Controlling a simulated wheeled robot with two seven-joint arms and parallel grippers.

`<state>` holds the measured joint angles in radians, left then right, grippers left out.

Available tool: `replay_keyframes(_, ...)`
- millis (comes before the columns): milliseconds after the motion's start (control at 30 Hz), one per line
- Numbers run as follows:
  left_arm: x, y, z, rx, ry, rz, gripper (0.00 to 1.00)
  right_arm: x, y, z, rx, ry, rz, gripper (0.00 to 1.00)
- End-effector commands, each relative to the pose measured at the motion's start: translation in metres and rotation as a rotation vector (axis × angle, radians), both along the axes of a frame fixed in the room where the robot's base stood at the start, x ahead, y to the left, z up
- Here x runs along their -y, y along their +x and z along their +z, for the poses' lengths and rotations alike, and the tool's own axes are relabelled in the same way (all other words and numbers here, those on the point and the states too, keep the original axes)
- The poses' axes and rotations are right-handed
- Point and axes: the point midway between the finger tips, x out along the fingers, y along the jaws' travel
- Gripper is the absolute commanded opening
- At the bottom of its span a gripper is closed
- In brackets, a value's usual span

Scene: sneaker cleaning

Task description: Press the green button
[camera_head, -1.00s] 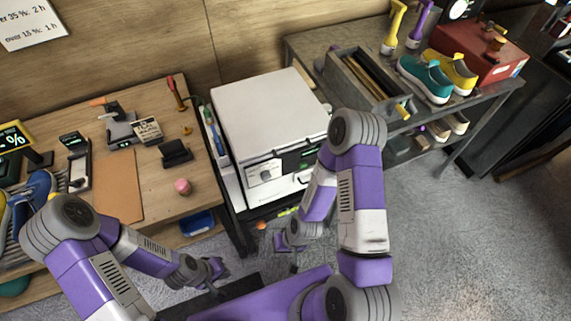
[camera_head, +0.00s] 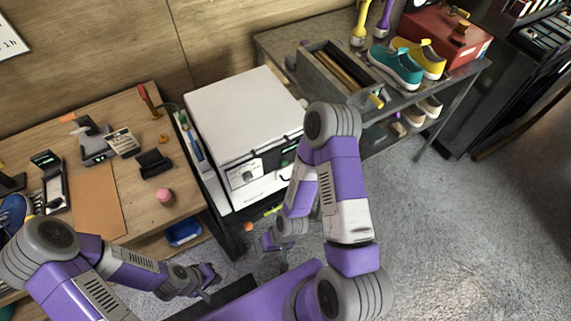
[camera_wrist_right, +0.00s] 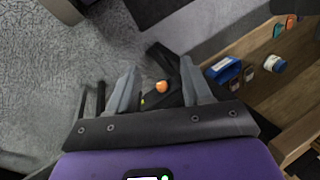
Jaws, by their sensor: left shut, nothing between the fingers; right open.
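A white box-shaped machine (camera_head: 240,115) stands between the two benches, with a dial and a dark panel (camera_head: 288,155) on its front. My right arm covers part of that front. A small greenish patch shows on the panel, but I cannot tell whether it is the green button. My right gripper (camera_head: 273,245) is low in front of the machine and apart from it. In the right wrist view its fingers (camera_wrist_right: 159,66) are spread and empty, pointing toward the floor and low items. My left gripper (camera_head: 212,280) is shut and empty, low in front of the left bench.
The grey bench (camera_head: 285,40) at right holds a wooden-filled tray, teal and yellow sneakers (camera_head: 395,67) and a red box (camera_head: 445,35). Open floor lies at right.

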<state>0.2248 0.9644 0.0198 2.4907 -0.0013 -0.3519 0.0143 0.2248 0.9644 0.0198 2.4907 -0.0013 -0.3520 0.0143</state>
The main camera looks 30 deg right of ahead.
Motion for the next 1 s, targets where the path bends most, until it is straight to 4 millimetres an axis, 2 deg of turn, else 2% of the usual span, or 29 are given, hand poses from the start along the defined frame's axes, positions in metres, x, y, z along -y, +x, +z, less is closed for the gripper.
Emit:
replay_keyframes(33,0.0000,0.0000,0.0000,0.000,0.000,0.000,0.00,0.0000,0.0000,0.0000,0.000,0.000,0.000,0.41)
replay_keyframes(300,0.0000,0.0000,0.0000,0.000,0.000,0.000,0.00,0.0000,0.0000,0.0000,0.000,0.000,0.000,0.00)
replay_keyframes(1000,0.0000,0.0000,0.0000,0.000,0.000,0.000,0.00,0.0000,0.0000,0.0000,0.000,0.000,0.000,0.00)
